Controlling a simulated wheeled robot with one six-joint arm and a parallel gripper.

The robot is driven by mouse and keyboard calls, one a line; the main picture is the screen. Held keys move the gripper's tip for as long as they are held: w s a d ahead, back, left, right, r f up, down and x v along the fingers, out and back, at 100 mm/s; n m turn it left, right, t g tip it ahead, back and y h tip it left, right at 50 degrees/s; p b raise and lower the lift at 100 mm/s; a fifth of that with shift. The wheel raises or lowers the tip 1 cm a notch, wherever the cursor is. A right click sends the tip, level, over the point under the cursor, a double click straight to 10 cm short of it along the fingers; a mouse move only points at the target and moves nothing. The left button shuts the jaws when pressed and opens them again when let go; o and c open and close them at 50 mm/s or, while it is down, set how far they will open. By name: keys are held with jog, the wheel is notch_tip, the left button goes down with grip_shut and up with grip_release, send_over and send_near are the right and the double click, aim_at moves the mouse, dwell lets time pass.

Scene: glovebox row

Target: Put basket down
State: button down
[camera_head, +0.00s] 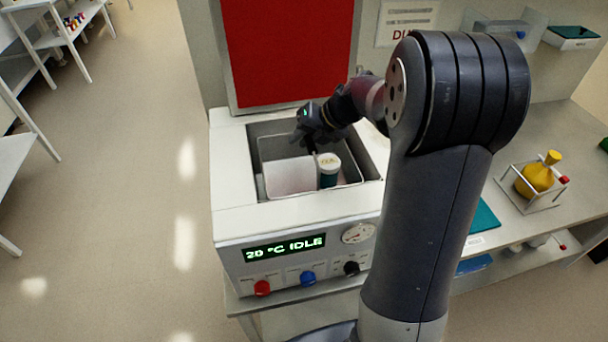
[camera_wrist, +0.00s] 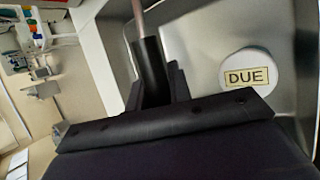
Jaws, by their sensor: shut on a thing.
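The grey metal basket (camera_head: 264,152) is inside the open well of the white bath unit (camera_head: 232,190). A teal jar (camera_head: 328,178) with a white lid stands in its right part; the lid reads DUE in the wrist view (camera_wrist: 248,76). A pale panel shows beside the jar. My gripper (camera_head: 312,140) is above the basket, shut on its upright handle, whose dark grip (camera_wrist: 151,75) and thin rod show in the wrist view. The gripper's fingers partly hide the handle. I cannot tell whether the basket's bottom touches the well floor.
A red panel (camera_head: 288,50) stands behind the bath. The bath's front has a display reading 20 °C IDLE (camera_head: 284,247) and knobs. A yellow flask (camera_head: 535,178) in a wire rack is on the right bench. Open floor lies at left.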

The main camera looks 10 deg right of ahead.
jog(key=shift+f, duration=3.4)
jog(key=c, duration=1.3)
grip_release()
jog(key=shift+f, duration=0.1)
jog(key=shift+d+r, duration=0.1)
jog(key=shift+r, duration=0.2)
jog(key=v, duration=1.1)
jog(key=shift+s+d+r, duration=0.1)
jog(key=shift+s+r, duration=0.1)
jog(key=shift+r, duration=0.1)
